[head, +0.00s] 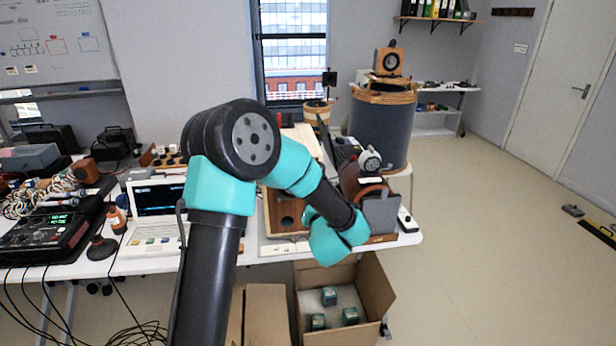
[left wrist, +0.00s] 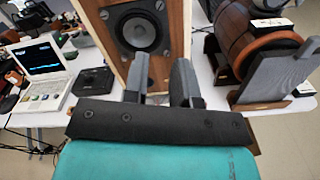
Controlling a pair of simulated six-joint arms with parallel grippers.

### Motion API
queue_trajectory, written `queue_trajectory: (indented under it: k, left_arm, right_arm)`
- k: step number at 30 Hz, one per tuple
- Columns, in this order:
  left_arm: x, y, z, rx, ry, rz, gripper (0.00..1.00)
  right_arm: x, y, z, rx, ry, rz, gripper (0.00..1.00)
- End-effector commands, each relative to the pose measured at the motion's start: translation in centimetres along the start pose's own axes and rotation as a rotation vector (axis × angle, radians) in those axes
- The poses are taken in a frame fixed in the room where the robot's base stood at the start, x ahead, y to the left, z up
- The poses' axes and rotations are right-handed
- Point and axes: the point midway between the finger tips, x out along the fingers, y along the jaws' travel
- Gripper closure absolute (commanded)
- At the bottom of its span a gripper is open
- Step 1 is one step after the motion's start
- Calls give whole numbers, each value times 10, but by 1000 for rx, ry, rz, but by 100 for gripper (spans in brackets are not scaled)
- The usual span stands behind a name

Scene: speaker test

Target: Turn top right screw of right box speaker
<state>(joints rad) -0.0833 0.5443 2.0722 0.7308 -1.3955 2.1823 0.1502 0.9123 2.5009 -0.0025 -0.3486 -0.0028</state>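A wooden box speaker (head: 272,214) stands on the white table, partly hidden by my left arm in the head view. In the head view the fingers are hidden behind my teal wrist. My right gripper is in neither view.
A barrel-shaped wooden object with a grey panel (left wrist: 283,75) stands right of the speaker. A laptop-like device (head: 157,200) and a black console (head: 50,232) are on the left. An open carton (head: 376,291) with several small boxes sits on the floor. Floor at right is mostly clear.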

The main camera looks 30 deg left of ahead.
Motion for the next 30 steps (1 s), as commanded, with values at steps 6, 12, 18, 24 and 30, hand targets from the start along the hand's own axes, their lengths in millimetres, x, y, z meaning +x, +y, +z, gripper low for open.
queue_trajectory:
  k: [6,12,18,24,30]
  left_arm:
    - [35,1,-1,1,0,2,75]
    - [70,1,0,0,0,3,75]
    - [104,1,-1,0,1,2,75]
    - [135,0,0,1,0,1,75]
    - [153,0,0,1,0,0,75]
  right_arm:
    - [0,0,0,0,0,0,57]
    - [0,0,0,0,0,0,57]
    - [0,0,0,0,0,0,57]
    - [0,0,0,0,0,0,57]
    - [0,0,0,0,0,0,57]
